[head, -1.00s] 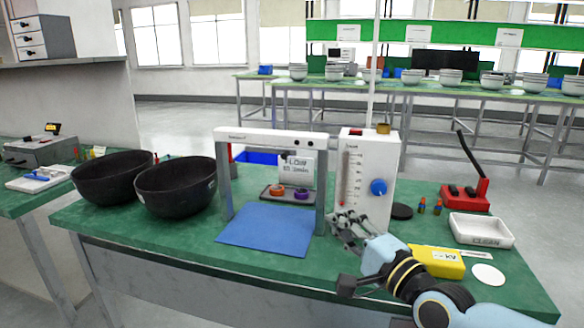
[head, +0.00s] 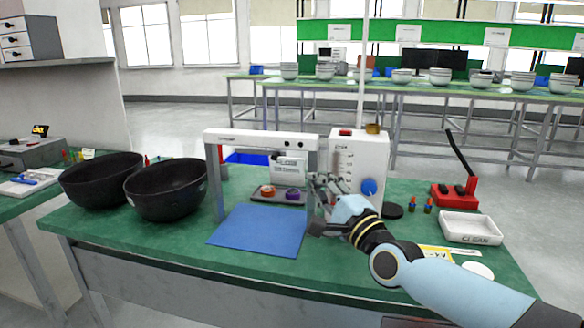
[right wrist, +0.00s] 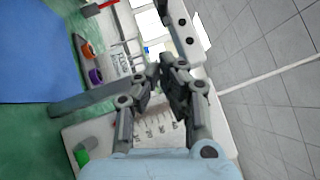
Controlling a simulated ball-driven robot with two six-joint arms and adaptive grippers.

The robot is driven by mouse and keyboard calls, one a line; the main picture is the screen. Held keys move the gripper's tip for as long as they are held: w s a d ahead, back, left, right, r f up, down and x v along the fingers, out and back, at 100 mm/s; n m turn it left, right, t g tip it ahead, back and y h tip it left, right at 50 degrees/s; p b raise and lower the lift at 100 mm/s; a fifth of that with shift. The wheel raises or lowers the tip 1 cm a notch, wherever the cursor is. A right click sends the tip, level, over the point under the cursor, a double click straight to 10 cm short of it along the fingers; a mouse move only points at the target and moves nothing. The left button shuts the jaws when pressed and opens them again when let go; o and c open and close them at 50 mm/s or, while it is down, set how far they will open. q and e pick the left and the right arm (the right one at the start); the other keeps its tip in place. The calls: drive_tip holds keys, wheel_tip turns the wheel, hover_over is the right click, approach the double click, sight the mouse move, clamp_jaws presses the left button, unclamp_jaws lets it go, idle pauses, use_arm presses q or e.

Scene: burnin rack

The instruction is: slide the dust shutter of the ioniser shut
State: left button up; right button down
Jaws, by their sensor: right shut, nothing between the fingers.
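The ioniser appears to be the white bar (head: 262,139) on two grey posts over a blue mat. Its bar end, with dark round spots, also shows in the right wrist view (right wrist: 187,32). I cannot clearly make out the dust shutter; a small dark piece hangs under the bar near its middle. My right gripper (head: 322,184) is beside the right post, below the bar's right end and in front of the white box. In the right wrist view its fingers (right wrist: 165,68) are shut and empty, apart from the bar. My left gripper is not in view.
The white box (head: 372,155) with a blue knob stands right of the frame. Black bowls (head: 165,190) stand left. A white CLEAN tray (head: 472,227) and red lever device (head: 455,196) are right.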

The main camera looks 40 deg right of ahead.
sight(258, 154)
drive_tip(key=w+a+r, duration=0.2)
drive_tip(key=w, duration=0.4)
drive_tip(key=shift+a, duration=0.1)
drive_tip(key=w+a+b, duration=0.1)
drive_tip(key=w+a, duration=0.3)
drive_tip(key=w, duration=0.1)
drive_tip(key=shift+w+a+b, duration=0.4)
